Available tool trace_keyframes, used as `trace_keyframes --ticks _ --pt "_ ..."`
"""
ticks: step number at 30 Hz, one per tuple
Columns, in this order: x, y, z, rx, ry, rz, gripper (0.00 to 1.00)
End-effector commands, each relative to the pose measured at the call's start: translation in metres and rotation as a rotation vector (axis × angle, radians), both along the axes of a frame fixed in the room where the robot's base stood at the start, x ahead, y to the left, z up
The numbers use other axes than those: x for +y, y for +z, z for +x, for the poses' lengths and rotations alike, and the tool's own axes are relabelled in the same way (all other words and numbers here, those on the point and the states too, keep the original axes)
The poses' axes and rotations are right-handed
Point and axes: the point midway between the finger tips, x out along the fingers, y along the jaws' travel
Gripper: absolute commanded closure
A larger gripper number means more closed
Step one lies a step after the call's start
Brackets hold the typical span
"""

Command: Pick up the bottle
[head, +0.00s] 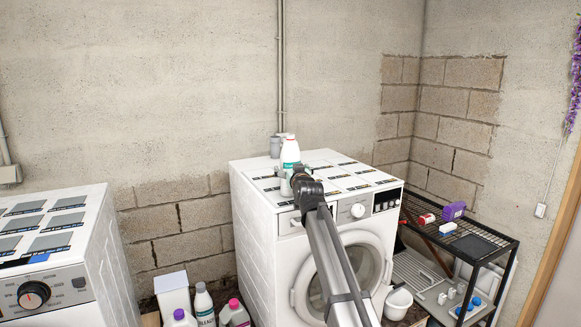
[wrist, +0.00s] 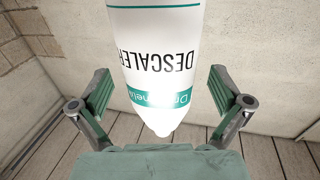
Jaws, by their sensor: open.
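A white bottle (head: 290,152) with a green-teal label band stands upright on top of the white washing machine (head: 262,235). My arm reaches over the machine's front, and my gripper (head: 287,182) is at the near side of the bottle, hiding its lower part. In the wrist view the bottle (wrist: 160,40) fills the upper middle, its DESCALER lettering upside down. The open gripper (wrist: 160,78) has one green-padded finger on each side of it. Gaps show between both fingers and the bottle.
A second appliance (head: 60,250) is at the left. Several detergent bottles (head: 204,303) stand low between the machines. A black shelf (head: 485,245) with small items is at the right.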

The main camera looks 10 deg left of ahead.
Motion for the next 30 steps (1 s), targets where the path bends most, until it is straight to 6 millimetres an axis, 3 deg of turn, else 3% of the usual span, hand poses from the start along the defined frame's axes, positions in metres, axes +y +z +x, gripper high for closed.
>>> trace_keyframes --ticks 4,12,18,19,30 --pt "0.007 0.003 0.020 0.001 0.000 0.000 0.00" --pt "0.007 0.000 0.021 0.000 0.000 0.000 0.00" --pt "0.007 0.000 0.021 0.000 0.000 0.000 0.71" --pt "0.007 0.000 0.021 0.000 0.000 0.000 0.76" --pt "0.007 0.003 0.021 -0.002 0.000 0.001 0.76"
